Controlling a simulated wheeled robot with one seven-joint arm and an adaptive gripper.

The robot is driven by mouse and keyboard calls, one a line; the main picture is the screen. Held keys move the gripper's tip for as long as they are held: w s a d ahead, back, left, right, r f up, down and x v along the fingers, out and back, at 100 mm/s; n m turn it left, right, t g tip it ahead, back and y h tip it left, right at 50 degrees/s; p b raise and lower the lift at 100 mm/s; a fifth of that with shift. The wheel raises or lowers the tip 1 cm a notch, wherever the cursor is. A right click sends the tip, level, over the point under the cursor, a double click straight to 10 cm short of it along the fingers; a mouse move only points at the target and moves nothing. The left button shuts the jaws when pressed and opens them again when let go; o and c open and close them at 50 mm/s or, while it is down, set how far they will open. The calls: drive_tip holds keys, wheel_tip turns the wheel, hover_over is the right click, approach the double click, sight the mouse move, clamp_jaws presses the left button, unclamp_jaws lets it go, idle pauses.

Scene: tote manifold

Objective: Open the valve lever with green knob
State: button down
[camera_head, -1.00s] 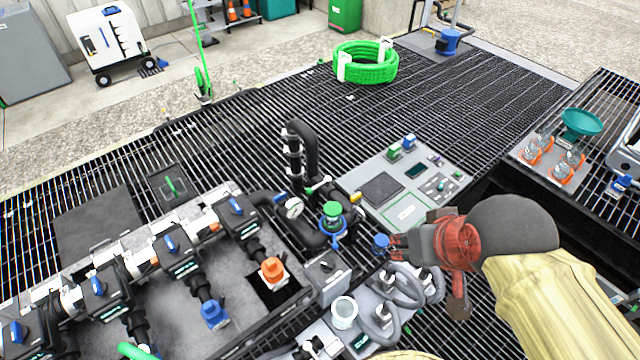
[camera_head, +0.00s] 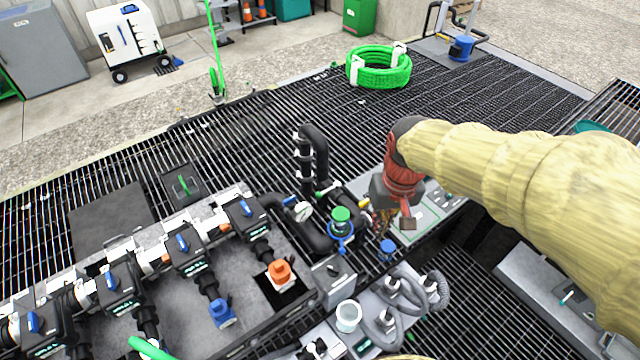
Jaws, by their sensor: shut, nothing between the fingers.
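A small green lever end with a pale tip (camera_head: 328,191) sticks out beside the black pipes of the manifold, near the centre. A green round cap (camera_head: 341,214) sits on a fitting with a blue ring just below it. I cannot tell for certain which of these belongs to the valve lever. My gripper (camera_head: 382,226) is shut and empty, pointing down just right of the green cap. Its fingertips are partly hidden against the clutter, and I cannot tell if they touch anything. The small yellow handle (camera_head: 364,205) lies between the gripper and the pipes.
A gauge (camera_head: 303,211) and upright black pipes (camera_head: 306,160) stand left of the gripper. A blue cap (camera_head: 387,248) is just below it. Several blue-handled valves line the left. The grating behind is mostly clear.

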drive_tip(key=w+a+f+n+g+p, duration=0.1)
drive_tip(key=w+a+f, duration=0.1)
drive_tip(key=w+f, duration=0.4)
drive_tip(key=w+a+f+p, duration=0.15)
drive_tip(key=w+f, duration=0.25)
drive_tip(key=w, duration=0.5)
drive_tip(key=n+t+y, duration=0.1)
drive_tip(key=n, duration=0.2)
hover_over(321, 196)
wheel_tip(321, 196, down, 19)
drive_tip(key=shift+r, duration=0.1)
drive_tip(key=w+r+n+t, duration=0.1)
drive_tip(key=w+r+t, duration=0.1)
drive_tip(key=w+r, duration=0.25)
drive_tip(key=w+a+f+n, duration=0.1)
drive_tip(key=w+a+f, duration=0.2)
drive_tip(key=f, duration=0.8)
drive_tip(key=shift+y, duration=0.3)
drive_tip(key=s+d, duration=0.1)
drive_tip(key=s+d+r, duration=0.1)
drive_tip(key=s, duration=0.1)
drive_tip(key=shift+d+r, duration=0.2)
drive_tip(key=shift+d, duration=0.1)
